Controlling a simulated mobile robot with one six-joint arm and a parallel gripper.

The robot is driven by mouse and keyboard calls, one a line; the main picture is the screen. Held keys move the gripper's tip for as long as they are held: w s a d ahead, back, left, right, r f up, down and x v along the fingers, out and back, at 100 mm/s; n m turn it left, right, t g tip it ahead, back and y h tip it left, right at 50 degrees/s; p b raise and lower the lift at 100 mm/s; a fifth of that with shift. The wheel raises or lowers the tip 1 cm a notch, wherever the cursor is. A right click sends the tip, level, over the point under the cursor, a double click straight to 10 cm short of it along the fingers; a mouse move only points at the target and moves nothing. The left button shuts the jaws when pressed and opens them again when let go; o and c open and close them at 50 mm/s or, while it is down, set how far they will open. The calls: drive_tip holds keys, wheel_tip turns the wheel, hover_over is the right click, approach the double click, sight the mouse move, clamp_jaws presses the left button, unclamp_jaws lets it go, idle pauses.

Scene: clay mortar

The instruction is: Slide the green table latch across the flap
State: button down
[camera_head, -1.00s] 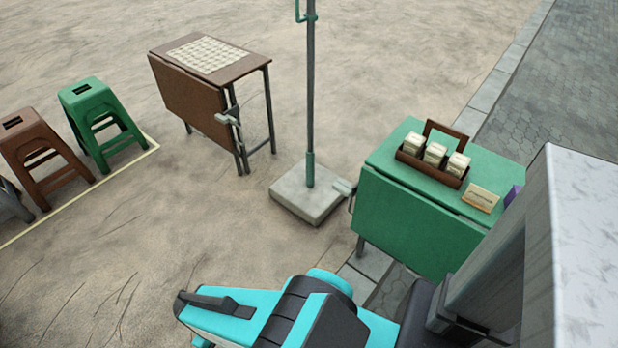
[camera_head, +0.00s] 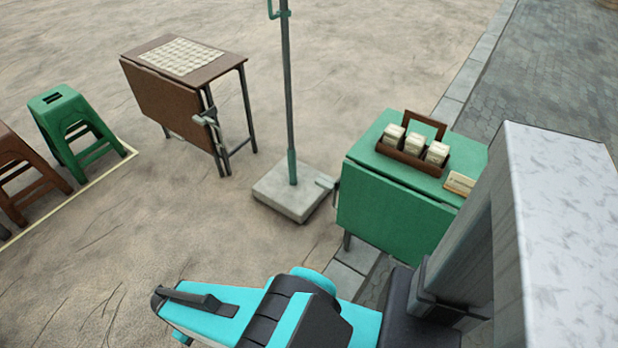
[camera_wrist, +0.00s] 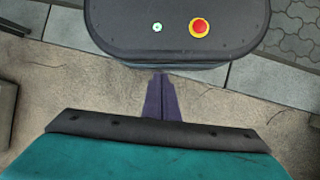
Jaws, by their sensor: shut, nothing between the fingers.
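The green table (camera_head: 375,138) stands right of centre in the head view. Its green flap (camera_head: 385,212) hangs down on the near side. A small pale grey fitting (camera_head: 325,182), which looks like the latch, sticks out at the table's left end by the top corner; its exact position across the flap is too small to tell. My gripper (camera_wrist: 161,98) shows in the wrist view as two purple fingers, shut and empty, over bare ground. In the head view only my teal arm shows, in front of the table, and the fingers are hidden.
A post in a concrete base (camera_head: 290,198) stands just left of the green table. A wooden carrier (camera_head: 432,166) with cartons is on the table. A brown folding table (camera_head: 165,100) and stools (camera_head: 62,105) are farther left. Open sandy ground lies between.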

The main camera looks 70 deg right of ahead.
sight(325, 185)
drive_tip(key=w+d+r+m+h+b, duration=0.1)
drive_tip(key=w+d+r+m, duration=0.2)
drive_tip(key=d, duration=0.7)
drive_tip(key=w+d+r+m+b, duration=0.1)
drive_tip(key=w+d+m, duration=0.35)
drive_tip(key=d, duration=0.55)
drive_tip(key=w+d+r+m+h+b, duration=0.1)
drive_tip(key=w+d+r+m+b, duration=0.15)
drive_tip(key=w+d, duration=0.45)
drive_tip(key=s+d+r+m, duration=0.3)
drive_tip(key=s+d+r, duration=0.1)
drive_tip(key=d, duration=0.7)
drive_tip(key=s+d+r+m+g+b, duration=0.1)
drive_tip(key=s+d+r+m, duration=0.3)
drive_tip(key=d+r, duration=0.3)
drive_tip(key=s+d+r+m+b, duration=0.1)
drive_tip(key=s+d+r+m, duration=0.2)
drive_tip(key=d, duration=1.3)
wheel_tip(325, 185, up, 3)
drive_tip(key=shift+s+r+m+g+h, duration=0.15)
drive_tip(key=shift+s+m+g+h, duration=0.2)
drive_tip(key=shift+s, duration=0.85)
drive_tip(key=s+d+f, duration=0.1)
drive_tip(key=s+f, duration=0.7)
drive_tip(key=s, duration=0.1)
drive_tip(key=shift+s+d, duration=0.15)
drive_tip(key=shift+d, duration=0.05)
